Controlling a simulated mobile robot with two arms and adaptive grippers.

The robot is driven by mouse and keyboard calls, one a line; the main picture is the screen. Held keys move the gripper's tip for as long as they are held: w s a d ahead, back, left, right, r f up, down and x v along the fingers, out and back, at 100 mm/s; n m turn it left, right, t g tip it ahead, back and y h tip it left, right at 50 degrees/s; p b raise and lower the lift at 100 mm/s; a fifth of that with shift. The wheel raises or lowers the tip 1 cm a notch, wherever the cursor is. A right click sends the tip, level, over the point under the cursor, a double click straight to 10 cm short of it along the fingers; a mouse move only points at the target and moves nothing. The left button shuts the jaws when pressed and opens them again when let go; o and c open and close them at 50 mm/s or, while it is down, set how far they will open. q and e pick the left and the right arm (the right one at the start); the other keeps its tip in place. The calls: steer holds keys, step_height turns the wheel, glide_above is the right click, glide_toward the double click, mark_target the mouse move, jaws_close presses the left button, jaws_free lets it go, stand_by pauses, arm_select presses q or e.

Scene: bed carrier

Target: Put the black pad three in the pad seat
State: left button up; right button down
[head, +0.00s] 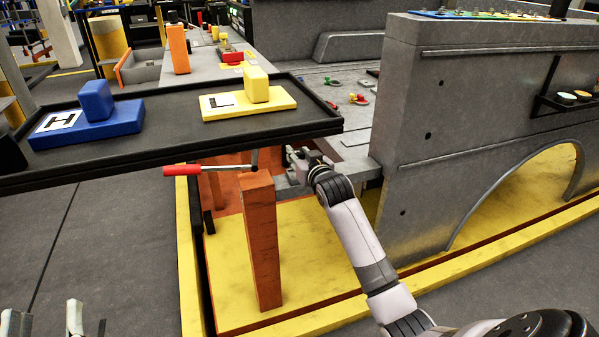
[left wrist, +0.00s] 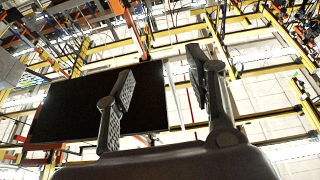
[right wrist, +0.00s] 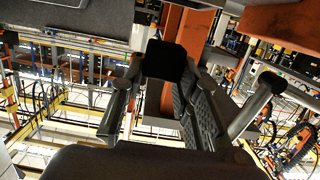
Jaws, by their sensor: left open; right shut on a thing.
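A black block, which looks like the black pad (right wrist: 165,62), sits between the fingers of my right gripper (right wrist: 158,78) in the right wrist view. I cannot make out the pad clearly there. My left gripper (head: 45,322) is low at the left edge of the head view, its fingers apart and empty. The left wrist view also shows its open fingers (left wrist: 162,82). I cannot identify the pad seat for certain.
The dark tray (head: 190,150) carries a blue block (head: 97,101) and a yellow block (head: 257,84) on lettered plates. A red-handled tool (head: 184,170) reaches toward the orange post (head: 262,245). A grey arched wall (head: 470,110) stands to the right of my right arm.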

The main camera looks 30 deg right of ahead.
steer(key=shift+f, duration=0.5)
step_height(320, 180, down, 3)
steer(key=shift+f+b, duration=0.1)
steer(key=shift+b, duration=0.6)
arm_select(q)
steer(key=s+r+t+h, duration=0.1)
steer(key=s+r+t, duration=0.3)
steer(key=r, duration=0.1)
steer(key=shift+a+r+h, duration=0.15)
steer(key=shift+r+h, duration=0.15)
steer(key=shift+r, duration=0.1)
arm_select(e)
steer(key=shift+f, duration=0.1)
steer(key=c, duration=1.2)
jaws_free()
